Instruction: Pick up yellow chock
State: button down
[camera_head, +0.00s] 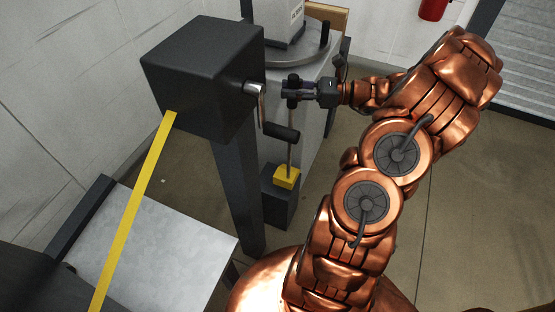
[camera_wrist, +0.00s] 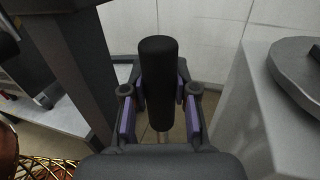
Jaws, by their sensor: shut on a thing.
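The yellow chock (camera_head: 287,178) is a small yellow block at the lower end of a thin upright rod, at or just above the top of a low dark block (camera_head: 278,207). I cannot tell if they touch. My gripper (camera_head: 292,91) is shut on the black handle at the rod's upper end. In the wrist view the black handle (camera_wrist: 158,75) stands upright between the purple pads of my gripper (camera_wrist: 159,112), with a bit of rod below it. The yellow block is hidden there.
A dark box on a post (camera_head: 205,80) stands just left of my gripper. Its crank, with a black grip (camera_head: 281,131), projects close to the rod. A grey machine (camera_head: 314,85) stands behind. A pale table (camera_head: 150,255) is at lower left. Open floor lies right.

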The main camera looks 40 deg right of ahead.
jog(key=s+d+p, duration=0.3)
jog(key=s+d, duration=0.1)
jog(key=s, duration=0.3)
jog(key=s+d+p, duration=0.2)
jog(key=s+d, duration=0.3)
jog(key=s, duration=0.3)
jog(key=shift+p, duration=0.4)
dwell(0.9)
jog(key=shift+s+d, duration=0.1)
dwell(0.8)
